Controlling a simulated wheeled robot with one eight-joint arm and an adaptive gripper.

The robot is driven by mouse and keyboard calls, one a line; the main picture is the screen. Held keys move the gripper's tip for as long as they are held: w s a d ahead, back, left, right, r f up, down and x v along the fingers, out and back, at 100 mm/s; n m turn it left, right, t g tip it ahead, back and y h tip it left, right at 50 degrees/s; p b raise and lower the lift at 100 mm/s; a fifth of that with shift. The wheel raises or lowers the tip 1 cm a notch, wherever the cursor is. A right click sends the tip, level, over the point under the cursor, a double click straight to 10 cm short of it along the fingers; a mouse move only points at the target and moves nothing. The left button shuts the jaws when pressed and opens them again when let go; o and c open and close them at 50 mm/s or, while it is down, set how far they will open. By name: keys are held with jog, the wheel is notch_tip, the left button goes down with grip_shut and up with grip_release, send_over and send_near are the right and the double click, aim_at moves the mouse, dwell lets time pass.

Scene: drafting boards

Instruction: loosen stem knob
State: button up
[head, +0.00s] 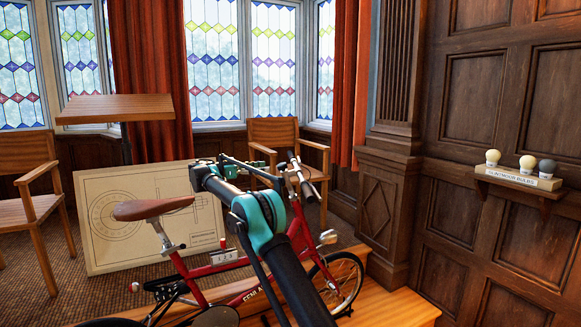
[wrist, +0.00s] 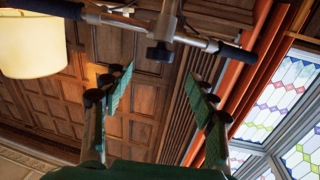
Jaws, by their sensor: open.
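The red folding bicycle (head: 190,268) stands on a wooden platform, its handlebar (head: 305,172) partly behind my arm. In the wrist view, the handlebar (wrist: 125,20) crosses the top, with dark grips at both ends. A dark stem knob (wrist: 160,53) sits just below the bar's middle, ahead of my fingertips and roughly centred between them. My gripper (wrist: 160,72) is open, with nothing between its green-padded fingers. The knob appears apart from both fingers; the exact gap cannot be told. In the head view the knob cannot be made out.
A framed drawing board (head: 110,232) leans behind the bicycle. Wooden chairs (head: 275,130) and a tilted drafting table (head: 115,108) stand near the windows. A wall shelf (head: 520,180) at right holds several bulbs. A lampshade (wrist: 30,45) shows upper left in the wrist view.

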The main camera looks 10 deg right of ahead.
aim_at(282, 167)
jog(key=d, duration=0.4)
jog(key=w+d, duration=0.1)
jog(key=d, duration=0.7)
jog(key=shift+w+d, duration=0.35)
grip_shut()
